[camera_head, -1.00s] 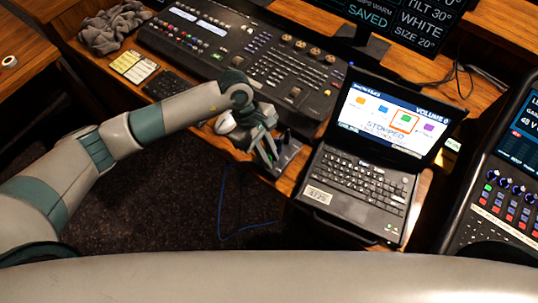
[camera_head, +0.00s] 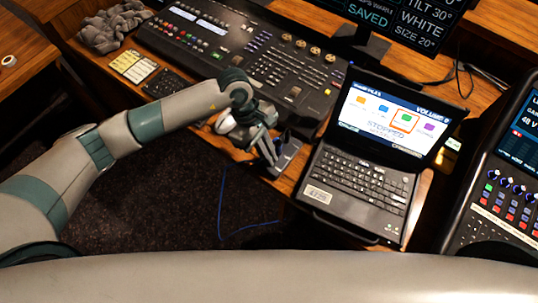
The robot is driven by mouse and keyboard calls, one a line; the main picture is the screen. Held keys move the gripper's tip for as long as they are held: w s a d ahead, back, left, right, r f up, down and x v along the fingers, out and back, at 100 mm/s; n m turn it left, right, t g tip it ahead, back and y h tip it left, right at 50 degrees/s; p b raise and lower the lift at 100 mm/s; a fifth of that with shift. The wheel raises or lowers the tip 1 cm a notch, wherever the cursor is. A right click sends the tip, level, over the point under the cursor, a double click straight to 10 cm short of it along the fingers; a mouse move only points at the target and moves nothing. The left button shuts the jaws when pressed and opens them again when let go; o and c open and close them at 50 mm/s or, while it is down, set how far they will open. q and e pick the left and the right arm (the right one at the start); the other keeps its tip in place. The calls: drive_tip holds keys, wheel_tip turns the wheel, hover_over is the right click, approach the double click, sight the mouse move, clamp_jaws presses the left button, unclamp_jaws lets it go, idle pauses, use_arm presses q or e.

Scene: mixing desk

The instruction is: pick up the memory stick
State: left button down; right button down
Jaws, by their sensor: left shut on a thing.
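My left gripper (camera_head: 273,156) is over the desk's front edge, between the mixing console and the laptop. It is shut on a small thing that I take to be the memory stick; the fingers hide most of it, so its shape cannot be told. A small grey stand or tray (camera_head: 287,160) with dark and blue items sits right beside and under the fingertips. My right gripper is not in view.
The laptop (camera_head: 358,170) stands open just right of the gripper. The mixing console (camera_head: 235,52) lies behind it. A grey cloth (camera_head: 113,28), a yellow-and-white card (camera_head: 133,66) and a small keyboard (camera_head: 166,83) lie to the left. A blue cable (camera_head: 221,200) hangs over dark carpet.

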use_arm(q)
drive_tip(key=shift+r+b, duration=0.45)
drive_tip(key=shift+r, duration=0.1)
wheel_tip(320, 180, up, 2)
drive_tip(key=shift+r+b, duration=0.15)
drive_tip(key=shift+b, duration=0.7)
drive_tip(key=s+d+r+b, duration=0.4)
drive_tip(key=s+d+r, duration=0.2)
drive_tip(key=s, duration=0.3)
drive_tip(key=shift+s+d+r+b, duration=0.25)
drive_tip(key=shift+d+r+b, duration=0.15)
drive_tip(key=shift+r, duration=0.25)
